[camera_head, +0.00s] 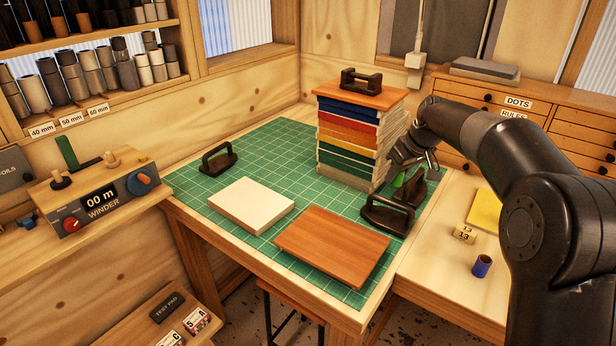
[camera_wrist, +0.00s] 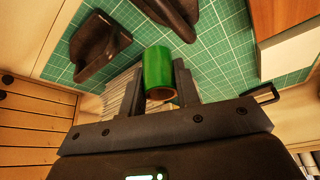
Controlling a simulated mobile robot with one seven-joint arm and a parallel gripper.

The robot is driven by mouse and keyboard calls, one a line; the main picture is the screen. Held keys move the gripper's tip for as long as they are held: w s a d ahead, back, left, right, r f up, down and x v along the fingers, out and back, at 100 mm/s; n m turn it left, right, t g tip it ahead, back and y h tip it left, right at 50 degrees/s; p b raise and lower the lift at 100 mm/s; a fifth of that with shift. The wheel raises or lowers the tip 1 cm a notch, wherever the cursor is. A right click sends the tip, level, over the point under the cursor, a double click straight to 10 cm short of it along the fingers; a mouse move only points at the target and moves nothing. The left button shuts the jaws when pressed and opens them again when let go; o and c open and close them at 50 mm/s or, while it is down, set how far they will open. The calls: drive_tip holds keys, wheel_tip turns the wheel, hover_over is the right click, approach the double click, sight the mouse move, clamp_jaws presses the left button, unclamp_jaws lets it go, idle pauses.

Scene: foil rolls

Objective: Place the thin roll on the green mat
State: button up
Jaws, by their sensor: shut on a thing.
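My gripper (camera_head: 408,170) is shut on a green roll with a brown core. The roll (camera_wrist: 158,68) sits between the two fingers in the wrist view; only a sliver of it (camera_head: 398,179) shows in the head view. The green mat (camera_head: 268,150) has a white grid and covers the table; it also shows in the wrist view (camera_wrist: 215,50). The gripper is over the mat's right side, beside the book stack. I cannot tell the roll's exact height above the mat. A small blue roll (camera_head: 481,267) stands on the right bench.
A tall book stack (camera_head: 346,140) topped by a board and dark handled weight (camera_head: 361,80) stands close. Dark handled weights (camera_head: 387,218) lie by the gripper; another (camera_head: 217,160) is at left. A white block (camera_head: 250,203) and brown board (camera_head: 332,246) occupy the front.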

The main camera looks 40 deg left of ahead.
drive_tip(key=s+a, duration=0.2)
drive_tip(key=a, duration=0.2)
hover_over(336, 201)
drive_tip(key=d, duration=0.2)
drive_tip(key=shift+n, duration=0.3)
drive_tip(key=f, duration=0.7)
drive_tip(key=shift+s+a, duration=0.25)
drive_tip(key=shift+s, duration=0.05)
drive_tip(key=shift+a+f, duration=0.1)
drive_tip(key=shift+a, duration=0.05)
drive_tip(key=shift+f, duration=1.9)
drive_tip(key=shift+f, duration=0.15)
drive_tip(key=o, duration=0.9)
drive_tip(key=shift+o, duration=0.2)
drive_tip(key=v, duration=1.2)
